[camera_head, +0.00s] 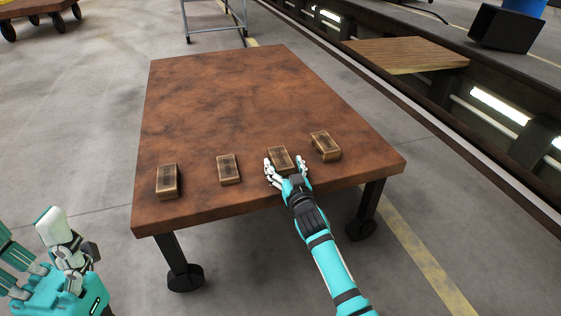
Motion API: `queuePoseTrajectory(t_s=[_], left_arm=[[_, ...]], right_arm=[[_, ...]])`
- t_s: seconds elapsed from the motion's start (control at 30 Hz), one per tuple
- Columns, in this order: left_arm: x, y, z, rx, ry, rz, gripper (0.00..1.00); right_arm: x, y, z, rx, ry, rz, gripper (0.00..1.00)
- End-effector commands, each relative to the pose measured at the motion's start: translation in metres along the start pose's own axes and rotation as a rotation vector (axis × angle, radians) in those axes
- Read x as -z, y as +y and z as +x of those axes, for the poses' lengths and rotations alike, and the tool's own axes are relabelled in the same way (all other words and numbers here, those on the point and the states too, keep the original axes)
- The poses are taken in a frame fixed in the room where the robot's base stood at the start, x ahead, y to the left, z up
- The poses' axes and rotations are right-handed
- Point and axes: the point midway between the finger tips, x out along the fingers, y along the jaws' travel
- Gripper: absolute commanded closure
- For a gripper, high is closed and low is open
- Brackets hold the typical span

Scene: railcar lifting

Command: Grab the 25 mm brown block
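Several brown blocks stand in a row near the front edge of the brown table. From left to right they are a first block (167,181), a second block (228,169), a third block (280,156) and a last block (325,146). Dark markings on their tops are too small to read, so I cannot tell which is 25 mm. My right gripper (284,168) is open at the near end of the third block, with a fingertip toward each side. Whether they touch it is unclear. My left gripper (44,250) is at the lower left, off the table, fingers apart and empty.
The brown table (225,95) has a bare top behind the blocks. A wooden board (408,54) lies over the rail pit at the right. A metal-framed cart (215,30) stands behind the table. Open grey floor lies to the left.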

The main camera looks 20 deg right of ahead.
Motion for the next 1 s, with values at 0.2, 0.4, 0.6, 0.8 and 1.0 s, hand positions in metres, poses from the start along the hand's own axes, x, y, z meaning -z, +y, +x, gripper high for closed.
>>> queuePoseTrajectory(t_s=[0.2,0.4,0.6,0.8,1.0], left_arm=[[0.000,0.000,0.000,0.000,0.000,0.000,0.26],[0.000,0.000,0.000,0.000,0.001,-0.001,0.26],[0.000,0.000,0.000,0.000,0.001,-0.001,0.26],[0.002,0.000,0.005,0.001,0.004,-0.001,0.26],[0.002,0.000,-0.006,0.019,-0.059,-0.006,0.26]], right_arm=[[0.000,0.000,0.000,0.000,0.000,0.000,0.57],[0.000,0.000,0.000,0.000,0.000,0.000,0.83],[0.001,0.000,0.000,0.000,0.002,0.000,0.83],[0.008,0.000,0.000,0.000,0.002,0.000,0.84],[0.029,0.000,0.000,0.000,0.004,-0.001,0.84]])
